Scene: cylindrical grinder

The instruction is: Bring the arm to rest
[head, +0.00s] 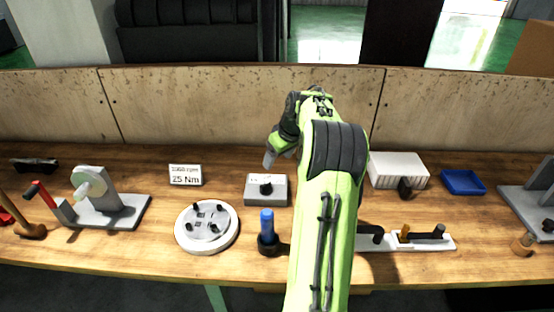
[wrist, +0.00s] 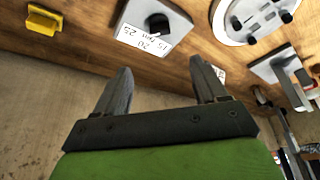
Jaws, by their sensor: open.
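My green arm reaches up and forward over the middle of the workbench (head: 140,253). My gripper (head: 270,158) points down and to the left, above and behind a grey box with a black knob (head: 265,190). In the wrist view my gripper (wrist: 165,90) shows two grey fingers spread apart with nothing between them. The knob box also shows in the wrist view (wrist: 165,40), beyond the fingers and apart from them. The arm hides part of the bench right of the middle.
A round white plate with black knobs (head: 207,227) and a blue-handled tool (head: 267,230) stand in front. A "25 Nm" sign (head: 186,175) stands left. A white box (head: 398,170) and blue tray (head: 463,182) lie right. A panel (head: 230,110) closes the back.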

